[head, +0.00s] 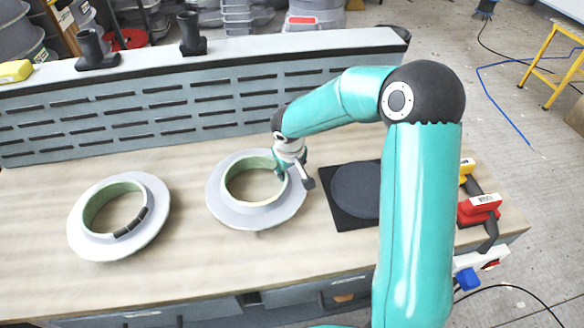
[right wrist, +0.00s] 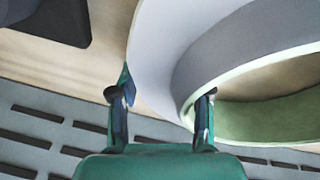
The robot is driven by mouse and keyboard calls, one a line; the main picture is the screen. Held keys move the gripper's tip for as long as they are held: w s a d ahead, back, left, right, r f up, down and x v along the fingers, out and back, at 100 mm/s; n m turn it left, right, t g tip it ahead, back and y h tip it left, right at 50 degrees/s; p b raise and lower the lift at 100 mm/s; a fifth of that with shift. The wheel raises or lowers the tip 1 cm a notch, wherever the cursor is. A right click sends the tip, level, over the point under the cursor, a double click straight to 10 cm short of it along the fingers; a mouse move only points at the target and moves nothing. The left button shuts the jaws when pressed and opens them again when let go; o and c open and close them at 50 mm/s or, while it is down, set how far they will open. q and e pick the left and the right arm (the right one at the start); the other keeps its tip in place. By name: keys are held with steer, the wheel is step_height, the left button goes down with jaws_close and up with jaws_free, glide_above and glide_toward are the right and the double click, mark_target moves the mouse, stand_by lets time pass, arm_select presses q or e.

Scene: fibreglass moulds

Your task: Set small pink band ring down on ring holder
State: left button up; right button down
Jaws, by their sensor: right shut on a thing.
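I see no clearly pink band in either view. A grey flanged ring (head: 228,211) with a pale green inner wall lies on the bench in the middle of the head view. It also shows in the right wrist view (right wrist: 235,55). My right gripper (head: 291,171) is at this ring's upper right side. In the right wrist view its fingers (right wrist: 163,95) are spread across the ring's wall and flange, shut on it. A dark square plate with a round disc (head: 357,189), possibly the holder, lies to the right, with nothing on it. My left gripper is not in view.
A similar grey ring (head: 147,237) with dark marks on its inner edge lies to the left. A slotted grey back panel (head: 150,110) runs behind the bench. Red and yellow tools (head: 478,208) sit at the right end. Bare bench (head: 190,270) lies in front.

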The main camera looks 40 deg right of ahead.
steer(key=shift+r, duration=0.1)
steer(key=c, duration=0.5)
jaws_free()
